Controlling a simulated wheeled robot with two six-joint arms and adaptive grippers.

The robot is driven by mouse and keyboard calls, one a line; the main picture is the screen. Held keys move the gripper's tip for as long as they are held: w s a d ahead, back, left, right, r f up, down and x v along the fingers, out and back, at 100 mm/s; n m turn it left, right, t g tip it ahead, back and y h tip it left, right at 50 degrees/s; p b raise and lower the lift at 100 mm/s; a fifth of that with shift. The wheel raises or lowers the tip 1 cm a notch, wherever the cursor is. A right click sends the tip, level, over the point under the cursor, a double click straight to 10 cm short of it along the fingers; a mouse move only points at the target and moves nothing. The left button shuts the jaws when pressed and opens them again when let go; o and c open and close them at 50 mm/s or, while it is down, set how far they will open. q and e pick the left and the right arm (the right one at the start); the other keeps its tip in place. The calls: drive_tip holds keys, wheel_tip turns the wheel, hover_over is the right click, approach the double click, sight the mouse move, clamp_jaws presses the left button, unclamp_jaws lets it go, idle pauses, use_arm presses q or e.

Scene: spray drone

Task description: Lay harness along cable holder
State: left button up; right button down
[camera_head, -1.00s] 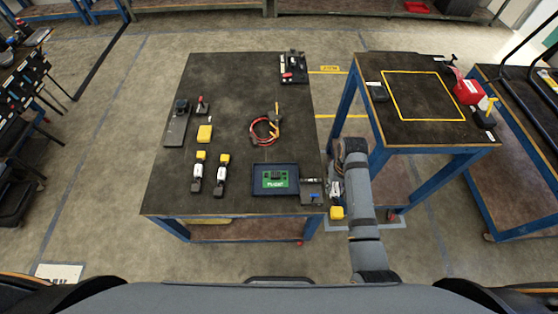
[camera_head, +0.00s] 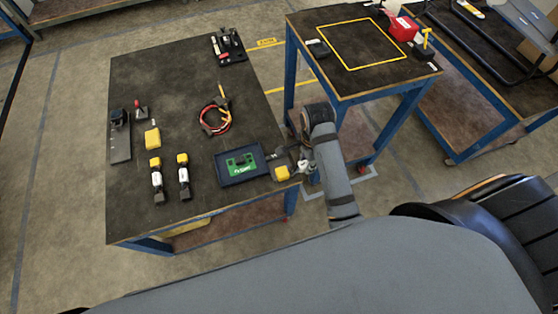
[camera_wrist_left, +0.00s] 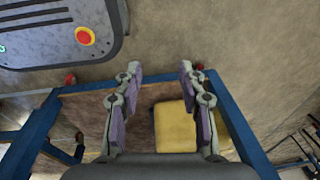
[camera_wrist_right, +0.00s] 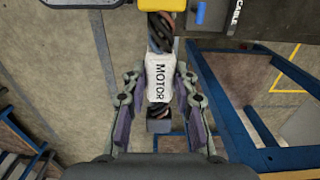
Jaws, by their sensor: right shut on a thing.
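A harness piece labelled MOTOR (camera_wrist_right: 158,78) is in my right gripper (camera_wrist_right: 160,88), with the fingers closed around its white sleeve. Its dark twisted cable runs up to a yellow connector at the top edge of the right wrist view. In the head view my right gripper (camera_head: 304,166) is at the table's right edge and the yellow connector (camera_head: 282,173) is by the tray. The dark cable holder (camera_wrist_right: 216,14), with a blue part and a CABLE label, is just right of the connector. My left gripper (camera_wrist_left: 160,78) is open and empty; it is outside the head view.
The table (camera_head: 190,75) holds a tray with a green board (camera_head: 240,163), a red cable coil (camera_head: 215,118), a yellow block (camera_head: 152,138) and two similar harness pieces (camera_head: 157,180). A second table (camera_head: 345,45) stands to the right. The first table's middle is mostly clear.

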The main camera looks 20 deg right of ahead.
drive_tip(key=w+a+f, duration=0.1)
drive_tip(key=w+f, duration=0.3)
drive_tip(key=w+a+f, duration=0.2)
drive_tip(key=w+f, duration=0.2)
drive_tip(key=w+a+f, duration=0.2)
drive_tip(key=w+f, duration=0.2)
drive_tip(key=shift+w+f, duration=0.25)
drive_tip(key=shift+f, duration=0.15)
use_arm(q)
drive_tip(key=shift+s+d+f, duration=0.15)
drive_tip(key=shift+s+f, duration=0.05)
drive_tip(key=shift+s, duration=0.35)
drive_tip(key=shift+f+b, duration=0.3)
drive_tip(key=shift+b, duration=0.2)
use_arm(e)
drive_tip(key=shift+f, duration=0.6)
drive_tip(key=c, duration=1.1)
unclamp_jaws()
drive_tip(key=shift+o, duration=0.2)
use_arm(q)
drive_tip(key=shift+r, duration=0.1)
use_arm(e)
drive_tip(key=shift+r, duration=0.15)
